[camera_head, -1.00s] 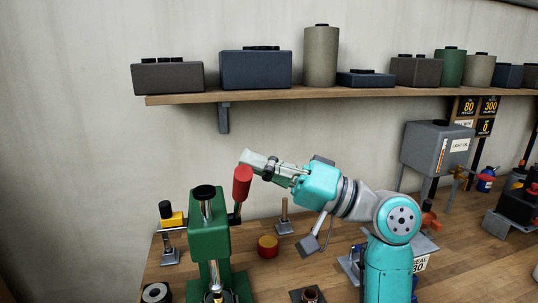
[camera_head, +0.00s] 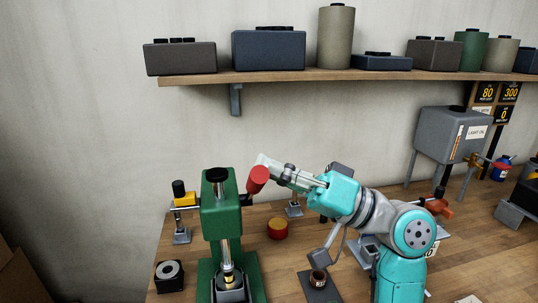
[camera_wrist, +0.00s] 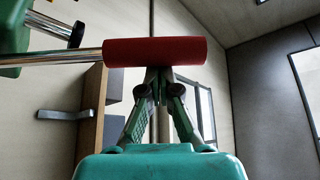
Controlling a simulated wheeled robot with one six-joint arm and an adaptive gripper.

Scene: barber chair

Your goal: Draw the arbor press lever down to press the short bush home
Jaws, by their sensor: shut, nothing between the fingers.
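The green arbor press (camera_head: 221,212) stands on the bench at the lower middle of the head view. Its lever ends in a red grip (camera_head: 257,180), tilted up to the right; the red grip also shows in the wrist view (camera_wrist: 155,51), lying across the picture. My gripper (camera_head: 264,161) is shut and empty at the upper end of the grip. In the wrist view my fingertips (camera_wrist: 160,73) meet against or just behind the grip, not around it. A brass-coloured piece, apparently the bush (camera_head: 228,278), sits under the steel ram (camera_head: 225,253); how deep it sits cannot be told.
A wooden shelf (camera_head: 300,76) with boxes and canisters runs along the wall above. A red and yellow round piece (camera_head: 277,228) lies right of the press. A dark block with a copper-coloured cup (camera_head: 319,278) is nearer. A black ring fixture (camera_head: 169,275) stands left.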

